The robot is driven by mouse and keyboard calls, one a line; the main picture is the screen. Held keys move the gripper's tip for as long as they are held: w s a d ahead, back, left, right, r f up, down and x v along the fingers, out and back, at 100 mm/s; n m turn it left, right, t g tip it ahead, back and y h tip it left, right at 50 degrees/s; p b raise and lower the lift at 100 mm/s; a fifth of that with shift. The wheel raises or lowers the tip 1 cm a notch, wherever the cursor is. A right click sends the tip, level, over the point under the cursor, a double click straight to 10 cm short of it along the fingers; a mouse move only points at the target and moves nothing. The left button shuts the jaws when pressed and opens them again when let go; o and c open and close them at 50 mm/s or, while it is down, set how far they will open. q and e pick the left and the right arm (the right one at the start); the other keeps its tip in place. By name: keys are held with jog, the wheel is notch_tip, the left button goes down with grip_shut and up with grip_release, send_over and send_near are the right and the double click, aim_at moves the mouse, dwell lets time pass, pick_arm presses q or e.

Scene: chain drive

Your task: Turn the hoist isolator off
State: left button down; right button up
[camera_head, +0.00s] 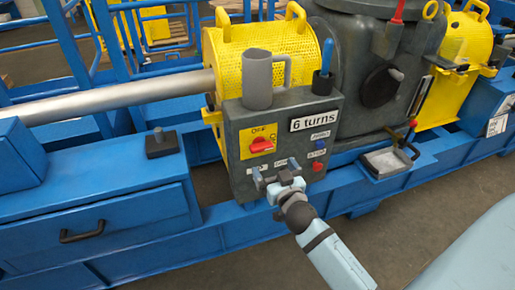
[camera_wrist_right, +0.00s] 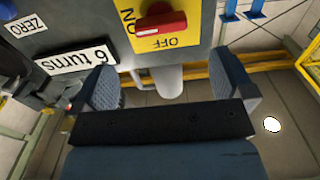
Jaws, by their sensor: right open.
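The hoist isolator is a red rotary handle (camera_head: 261,146) on a yellow plate (camera_head: 246,150) on the front of a dark grey control box (camera_head: 238,176). In the right wrist view, which is upside down, the red handle (camera_wrist_right: 160,23) lies roughly level, with OFF on one edge of the plate and ON beside one end. My right gripper (camera_head: 276,174) is in front of the box's lower part, below the handle. Its two fingers are apart with nothing between them, and the handle lies beyond them in the wrist view (camera_wrist_right: 170,86). My left gripper is not in view.
A grey mug (camera_head: 257,82) and a blue-handled lever (camera_head: 325,72) stand on top of the box. A "6 turns" label (camera_head: 315,120), a blue button (camera_head: 319,144) and a red button (camera_head: 317,166) are right of the isolator. A blue frame (camera_head: 250,235) runs below.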

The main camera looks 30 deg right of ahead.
aim_at(263, 150)
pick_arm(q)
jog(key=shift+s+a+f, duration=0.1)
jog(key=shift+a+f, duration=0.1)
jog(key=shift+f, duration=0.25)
pick_arm(e)
jog(key=x, duration=1)
jog(key=shift+a, duration=0.15)
jog(key=shift+c, duration=0.2)
jog(key=c, duration=0.8)
jog(key=shift+c, duration=0.2)
